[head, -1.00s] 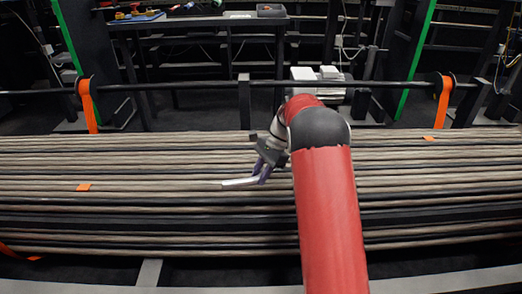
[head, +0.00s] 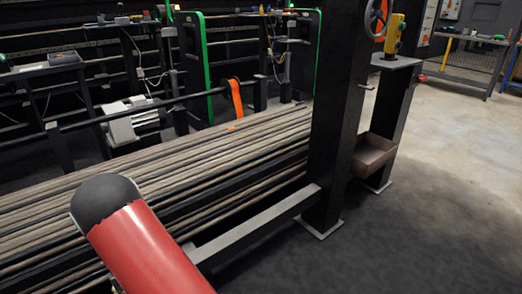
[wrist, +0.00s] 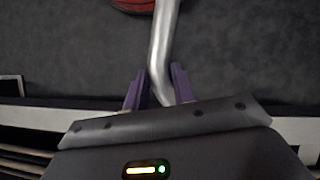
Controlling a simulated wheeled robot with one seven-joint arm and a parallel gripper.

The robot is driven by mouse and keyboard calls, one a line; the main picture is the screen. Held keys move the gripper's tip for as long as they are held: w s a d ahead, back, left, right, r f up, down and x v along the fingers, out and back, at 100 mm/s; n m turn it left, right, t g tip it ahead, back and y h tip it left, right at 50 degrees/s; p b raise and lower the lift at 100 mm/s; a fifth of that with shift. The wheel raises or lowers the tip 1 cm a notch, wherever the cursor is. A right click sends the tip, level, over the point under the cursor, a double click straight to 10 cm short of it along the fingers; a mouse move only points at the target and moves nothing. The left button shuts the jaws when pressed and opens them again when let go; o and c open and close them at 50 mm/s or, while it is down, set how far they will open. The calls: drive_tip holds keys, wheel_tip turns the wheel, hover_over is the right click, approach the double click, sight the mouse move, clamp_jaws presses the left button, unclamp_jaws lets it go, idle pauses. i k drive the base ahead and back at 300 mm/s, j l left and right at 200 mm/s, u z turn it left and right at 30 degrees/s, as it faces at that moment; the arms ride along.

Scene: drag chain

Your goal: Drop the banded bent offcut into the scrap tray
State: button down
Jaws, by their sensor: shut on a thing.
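The rod reaches up past the top edge of the wrist view, over dark grey floor. No band shows on the visible part. In the head view my gripper and the offcut are out of sight. A brownish open box, which looks like the scrap tray (head: 374,153), is fixed low between dark posts at right of centre. Its inside is mostly hidden.
The bundle of long bars (head: 200,165) lies at the left, with a pale beam (head: 250,228) along its near side. A thick dark post (head: 340,110) stands just left of the tray. A yellow control box (head: 395,38) sits above it. Open floor (head: 440,190) lies at right.

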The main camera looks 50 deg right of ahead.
sight(368, 159)
drive_tip(key=k+z, duration=0.1)
drive_tip(key=z, duration=0.35)
drive_tip(key=k+z, duration=0.15)
drive_tip(key=z, duration=0.3)
drive_tip(key=k+l+z, duration=0.1)
drive_tip(key=z, duration=1.4)
